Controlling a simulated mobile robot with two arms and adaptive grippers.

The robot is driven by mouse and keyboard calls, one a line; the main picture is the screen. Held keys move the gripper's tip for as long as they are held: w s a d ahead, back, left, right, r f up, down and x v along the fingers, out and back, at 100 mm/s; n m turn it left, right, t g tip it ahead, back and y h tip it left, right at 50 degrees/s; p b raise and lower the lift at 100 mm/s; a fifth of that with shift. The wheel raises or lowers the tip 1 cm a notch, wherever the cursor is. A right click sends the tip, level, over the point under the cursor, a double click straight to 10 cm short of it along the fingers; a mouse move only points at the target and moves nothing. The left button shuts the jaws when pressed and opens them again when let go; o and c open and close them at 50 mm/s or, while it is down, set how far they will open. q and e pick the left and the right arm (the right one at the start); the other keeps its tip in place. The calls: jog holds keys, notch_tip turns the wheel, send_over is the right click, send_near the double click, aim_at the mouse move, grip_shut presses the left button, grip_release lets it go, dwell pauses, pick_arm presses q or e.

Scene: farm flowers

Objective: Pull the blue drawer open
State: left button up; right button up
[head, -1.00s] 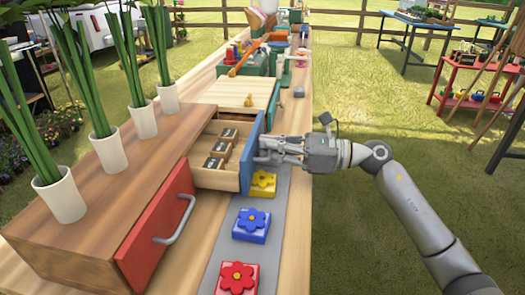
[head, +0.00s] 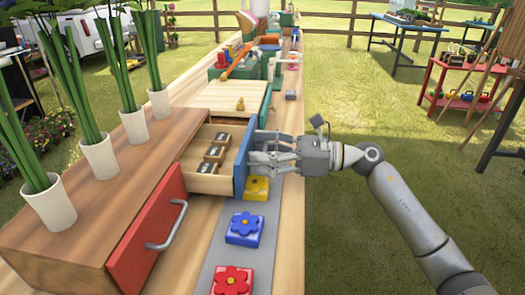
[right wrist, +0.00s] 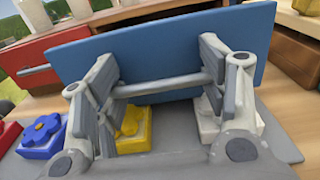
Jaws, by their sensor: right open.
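The blue drawer (head: 243,158) stands pulled out of the wooden cabinet (head: 112,178), with several small brown boxes (head: 213,152) inside. In the right wrist view its blue front (right wrist: 185,35) fills the upper middle, with a grey bar handle (right wrist: 168,86) across it. My right gripper (head: 262,150) is at the outer side of this front. It is open, its fingers spread at the two ends of the handle in the right wrist view (right wrist: 160,75). I cannot tell whether they touch it. My left gripper is not in view.
A closed red drawer (head: 147,232) with a grey handle is nearer on the cabinet. Yellow (head: 256,188), blue (head: 244,229) and red (head: 232,281) flower blocks lie on a grey strip. Several potted plants stand on the cabinet.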

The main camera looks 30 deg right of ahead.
jog(key=shift+o, duration=1.4)
jog(key=shift+f, duration=0.15)
jog(key=shift+d, duration=0.15)
jog(key=v, duration=1.1)
jog(key=shift+s+d, duration=0.25)
jog(key=shift+d, duration=0.05)
